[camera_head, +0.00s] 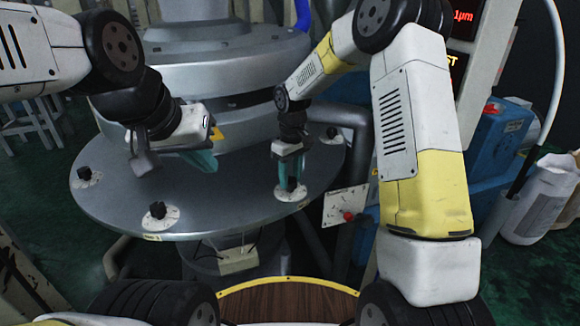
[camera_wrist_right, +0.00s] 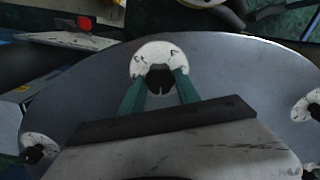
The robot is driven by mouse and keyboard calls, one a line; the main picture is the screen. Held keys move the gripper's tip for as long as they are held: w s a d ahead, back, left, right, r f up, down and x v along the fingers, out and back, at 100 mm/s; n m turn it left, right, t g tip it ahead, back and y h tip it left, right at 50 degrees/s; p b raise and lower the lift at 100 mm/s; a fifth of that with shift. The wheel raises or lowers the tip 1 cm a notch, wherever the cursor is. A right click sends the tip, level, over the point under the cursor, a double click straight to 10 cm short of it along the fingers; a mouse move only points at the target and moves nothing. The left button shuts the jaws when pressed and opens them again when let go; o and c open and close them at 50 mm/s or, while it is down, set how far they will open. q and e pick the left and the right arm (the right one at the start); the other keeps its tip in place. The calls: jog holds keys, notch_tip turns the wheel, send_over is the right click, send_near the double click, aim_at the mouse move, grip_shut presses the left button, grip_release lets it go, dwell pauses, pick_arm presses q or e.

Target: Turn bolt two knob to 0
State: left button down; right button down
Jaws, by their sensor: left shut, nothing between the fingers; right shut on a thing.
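My right gripper (camera_head: 289,183) reaches down to the front right of the round grey plate (camera_head: 230,207). Its teal fingers are shut on a black knob (camera_wrist_right: 160,79), one finger on each side in the right wrist view. The knob sits on a white dial (camera_wrist_right: 160,54) with small dark marks that I cannot read surely. The dial also shows under the fingers in the head view (camera_head: 291,197); there the fingers mostly hide the knob. I cannot read a bolt number. My left gripper (camera_head: 204,163) is shut and empty, above the plate left of its middle.
Other black knobs on white dials stand near the plate's edge: one at front left (camera_head: 158,210), one at far left (camera_head: 84,173), one at right (camera_head: 332,133). A panel with a red button (camera_head: 348,216) is beside the plate. Blue containers (camera_head: 495,135) stand at right.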

aim_at(291, 179)
jog(key=shift+n, duration=0.6)
jog(key=c, duration=0.9)
grip_release()
jog(key=shift+o, duration=0.2)
notch_tip(291, 179, up, 7)
jog(key=shift+w+f, duration=0.1)
jog(key=shift+r, duration=0.55)
